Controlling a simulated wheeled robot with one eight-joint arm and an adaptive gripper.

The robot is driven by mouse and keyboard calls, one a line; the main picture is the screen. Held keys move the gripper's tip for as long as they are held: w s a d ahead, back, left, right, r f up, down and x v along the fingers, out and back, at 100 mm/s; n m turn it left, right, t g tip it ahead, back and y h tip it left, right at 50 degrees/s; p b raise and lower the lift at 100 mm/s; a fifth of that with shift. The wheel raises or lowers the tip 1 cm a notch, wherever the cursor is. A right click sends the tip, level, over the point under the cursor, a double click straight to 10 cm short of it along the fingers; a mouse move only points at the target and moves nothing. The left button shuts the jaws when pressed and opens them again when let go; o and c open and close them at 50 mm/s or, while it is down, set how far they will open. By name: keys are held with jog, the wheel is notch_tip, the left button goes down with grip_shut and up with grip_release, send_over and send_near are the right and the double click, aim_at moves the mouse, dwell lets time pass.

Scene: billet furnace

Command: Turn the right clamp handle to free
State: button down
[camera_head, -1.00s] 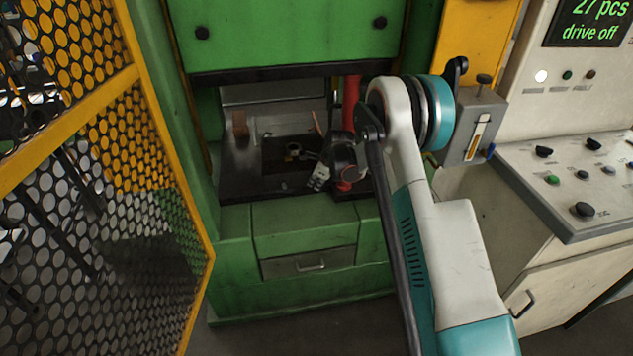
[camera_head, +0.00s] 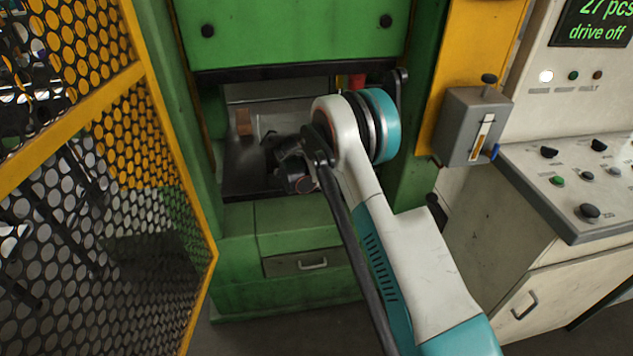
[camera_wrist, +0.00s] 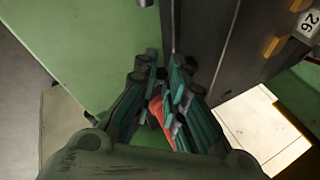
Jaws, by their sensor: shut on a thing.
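A red piece (camera_wrist: 157,109), which looks like the right clamp handle, sits between the teal fingers of my gripper (camera_wrist: 162,72) in the wrist view. My gripper is shut on it, and the fingers hide most of its length. In the head view my dark wrist is over the bed of the green press (camera_head: 330,225), inside its opening, and the fingers are hard to make out. A red upright part (camera_head: 357,80) shows behind my arm at the back right of the opening. My arm hides the clamp itself, so its angle cannot be told.
A brown block (camera_head: 244,123) stands at the back left of the bed. A yellow mesh guard (camera_head: 125,170) is on the left. A grey box with a lever (camera_head: 474,125) and the control desk (camera_head: 570,190) are on the right. A drawer (camera_head: 308,263) is below.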

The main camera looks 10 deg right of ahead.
jog(key=h, duration=0.1)
jog(key=a+f+h, duration=0.1)
jog(key=h, duration=0.1)
jog(key=shift+n, duration=0.4)
jog(key=shift+f+n+h, duration=0.15)
jog(key=shift+f+h, duration=0.05)
jog(key=shift+h, duration=0.5)
jog(key=shift+f+n+h, duration=0.15)
jog(key=shift+f+h, duration=0.05)
jog(key=shift+h, duration=0.5)
jog(key=c, duration=1.7)
grip_release()
jog(key=shift+o, duration=0.2)
jog(key=v, duration=1.1)
jog(key=shift+s+a, duration=0.25)
jog(key=shift+a, duration=0.15)
jog(key=shift+r, duration=0.1)
